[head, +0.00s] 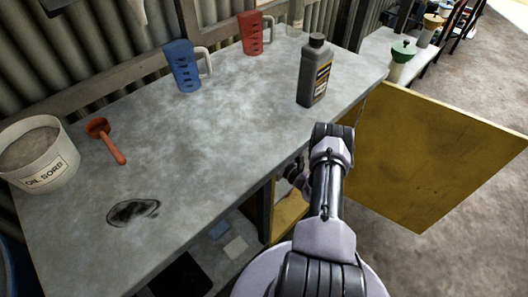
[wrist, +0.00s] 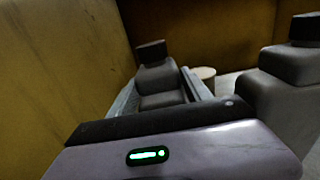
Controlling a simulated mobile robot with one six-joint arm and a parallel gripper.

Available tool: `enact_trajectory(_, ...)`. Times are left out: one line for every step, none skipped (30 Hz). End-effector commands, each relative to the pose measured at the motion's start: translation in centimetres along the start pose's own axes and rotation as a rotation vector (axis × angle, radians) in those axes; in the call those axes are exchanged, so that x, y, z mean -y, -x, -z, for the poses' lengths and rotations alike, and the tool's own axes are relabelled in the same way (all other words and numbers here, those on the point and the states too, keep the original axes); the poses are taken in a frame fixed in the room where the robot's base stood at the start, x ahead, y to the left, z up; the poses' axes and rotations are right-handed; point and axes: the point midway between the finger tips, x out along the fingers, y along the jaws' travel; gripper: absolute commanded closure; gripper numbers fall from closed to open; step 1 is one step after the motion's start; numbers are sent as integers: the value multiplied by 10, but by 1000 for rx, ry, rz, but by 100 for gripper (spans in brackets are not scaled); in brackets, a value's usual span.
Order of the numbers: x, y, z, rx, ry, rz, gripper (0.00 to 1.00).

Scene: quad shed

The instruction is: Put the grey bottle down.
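In the wrist view a dark grey bottle (wrist: 160,82) with a black cap stands upright between the two fingers of my gripper (wrist: 163,92). The fingers lie close along its sides and appear shut on it. Its base is hidden behind my gripper body, so I cannot tell whether it touches a surface. The gripper is inside a yellow-walled cabinet space (wrist: 205,35). In the head view my arm reaches below the bench top, and the gripper and held bottle are hidden there.
Another grey bottle (wrist: 287,85) stands close on the right, with a pale round object (wrist: 205,73) behind. On the bench (head: 215,150) are a labelled grey bottle (head: 314,72), blue jug (head: 182,66), red jug (head: 251,34), red scoop (head: 105,138) and white bucket (head: 40,155). A yellow door (head: 435,150) hangs open.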

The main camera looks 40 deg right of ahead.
Motion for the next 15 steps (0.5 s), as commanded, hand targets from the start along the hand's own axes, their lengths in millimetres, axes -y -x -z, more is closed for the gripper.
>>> enact_trajectory(0,0,0,0,0,0,30)
enact_trajectory(0,0,0,0,0,0,29)
enact_trajectory(0,0,0,0,0,0,29)
enact_trajectory(0,0,0,0,0,0,29)
enact_trajectory(0,0,0,0,0,0,29)
enact_trajectory(0,0,0,0,0,0,29)
enact_trajectory(0,0,0,0,0,0,29)
enact_trajectory(0,0,0,0,0,0,29)
enact_trajectory(0,0,0,0,0,0,29)
enact_trajectory(0,0,-1,0,0,0,29)
enact_trajectory(0,0,-2,0,-1,0,29)
enact_trajectory(0,3,-3,-1,-3,1,29)
enact_trajectory(0,8,-4,-1,-4,2,29)
enact_trajectory(1,15,-5,-1,-3,4,29)
enact_trajectory(1,25,-6,-2,-4,4,29)
